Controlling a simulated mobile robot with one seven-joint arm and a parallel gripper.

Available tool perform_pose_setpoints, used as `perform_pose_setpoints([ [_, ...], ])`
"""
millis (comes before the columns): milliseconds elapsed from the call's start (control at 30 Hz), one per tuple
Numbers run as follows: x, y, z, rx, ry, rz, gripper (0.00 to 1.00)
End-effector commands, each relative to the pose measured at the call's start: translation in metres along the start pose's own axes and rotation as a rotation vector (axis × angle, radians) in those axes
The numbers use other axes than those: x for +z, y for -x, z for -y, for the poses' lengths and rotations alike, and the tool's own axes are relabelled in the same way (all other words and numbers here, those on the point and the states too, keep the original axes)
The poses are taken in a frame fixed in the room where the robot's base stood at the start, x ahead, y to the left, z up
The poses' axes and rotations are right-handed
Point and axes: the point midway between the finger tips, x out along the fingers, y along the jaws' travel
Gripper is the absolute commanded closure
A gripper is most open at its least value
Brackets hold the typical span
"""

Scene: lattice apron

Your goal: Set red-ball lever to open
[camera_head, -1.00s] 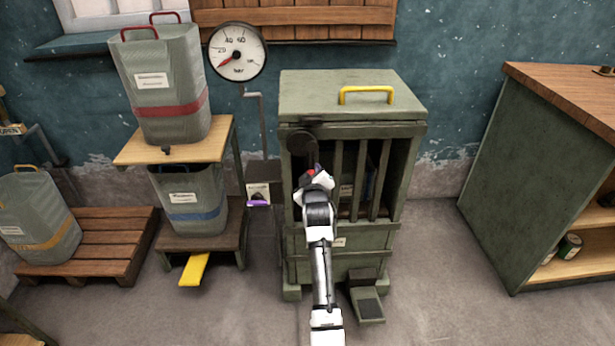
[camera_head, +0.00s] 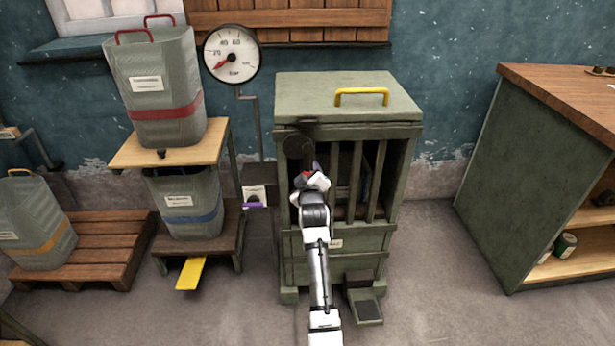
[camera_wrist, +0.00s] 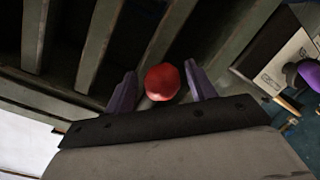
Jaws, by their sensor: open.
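The red ball (camera_wrist: 163,82) of the lever shows in the wrist view between my gripper's two purple fingers. My gripper (camera_wrist: 160,88) is open, with a finger on each side of the ball and a visible gap at the right finger. Contact at the left finger is unclear. In the head view my gripper (camera_head: 313,170) is at the upper left front of the green barred cabinet (camera_head: 365,240), and a bit of red shows beside it. The lever's arm and any open mark are hidden.
Vertical bars (camera_head: 376,180) stand just right of my gripper. A purple-handled part (camera_head: 254,204) is on the wall pipe to the left, below a round gauge (camera_head: 231,54). A pedal (camera_head: 367,308) sits at the cabinet's foot. Floor to the right is clear.

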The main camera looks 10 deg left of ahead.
Motion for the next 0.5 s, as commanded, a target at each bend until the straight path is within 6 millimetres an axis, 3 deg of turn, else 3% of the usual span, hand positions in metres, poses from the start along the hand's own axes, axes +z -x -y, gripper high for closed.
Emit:
perform_pose_setpoints([
  [267, 0.002, 0.022, 0.001, 0.000, -0.002, 0.002, 0.45],
  [500, 0.002, 0.069, 0.001, 0.000, -0.002, 0.001, 0.45],
])
